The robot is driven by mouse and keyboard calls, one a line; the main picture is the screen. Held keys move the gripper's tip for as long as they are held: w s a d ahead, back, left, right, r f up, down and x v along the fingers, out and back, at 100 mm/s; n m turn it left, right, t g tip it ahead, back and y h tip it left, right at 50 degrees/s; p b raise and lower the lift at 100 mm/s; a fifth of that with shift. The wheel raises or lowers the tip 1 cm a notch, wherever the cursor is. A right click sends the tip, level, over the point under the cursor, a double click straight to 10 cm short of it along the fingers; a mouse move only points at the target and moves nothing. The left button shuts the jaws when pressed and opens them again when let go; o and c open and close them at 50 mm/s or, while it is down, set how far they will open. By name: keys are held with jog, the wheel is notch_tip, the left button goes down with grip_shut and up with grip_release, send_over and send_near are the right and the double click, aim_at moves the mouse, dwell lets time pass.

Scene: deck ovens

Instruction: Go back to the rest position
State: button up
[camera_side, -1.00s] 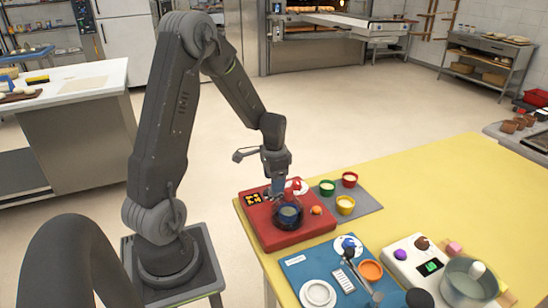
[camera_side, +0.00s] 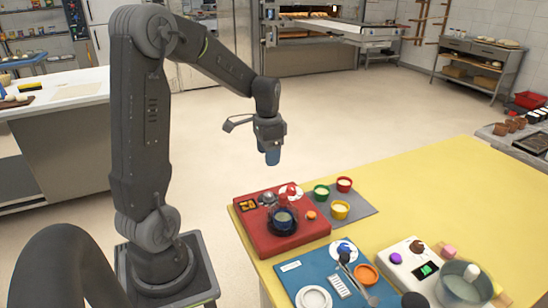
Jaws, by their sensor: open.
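My gripper (camera_side: 272,157) hangs in the air above the back left corner of the yellow table (camera_side: 440,185), with its fingers pointing down. It is open, and nothing shows between its fingers. Below it lies the red board (camera_side: 256,238), clearly apart from it. On the board stand a dark blue bowl (camera_side: 283,220), a small metallic item (camera_side: 267,198) and an orange piece (camera_side: 310,214).
A grey mat (camera_side: 367,208) holds green (camera_side: 321,193), red (camera_side: 344,184) and yellow (camera_side: 340,210) cups. A blue mat (camera_side: 300,265) with dishes, a white device (camera_side: 400,258) and a glass bowl (camera_side: 463,285) stand in front. The table's right side is clear.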

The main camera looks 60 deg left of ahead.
jog(key=s+d+r+t, duration=0.2)
jog(key=s+d+r, duration=0.1)
jog(key=d, duration=0.4)
jog(key=s+d+r+t, duration=0.1)
jog(key=s+d+r, duration=0.2)
jog(key=d, duration=0.5)
jog(key=s+d+r+t, duration=0.2)
jog(key=s+d+r, duration=0.1)
jog(key=s+d, duration=0.2)
jog(key=shift+d+r+n+t, duration=0.3)
jog(key=shift+d+n, duration=0.1)
jog(key=shift+d, duration=0.75)
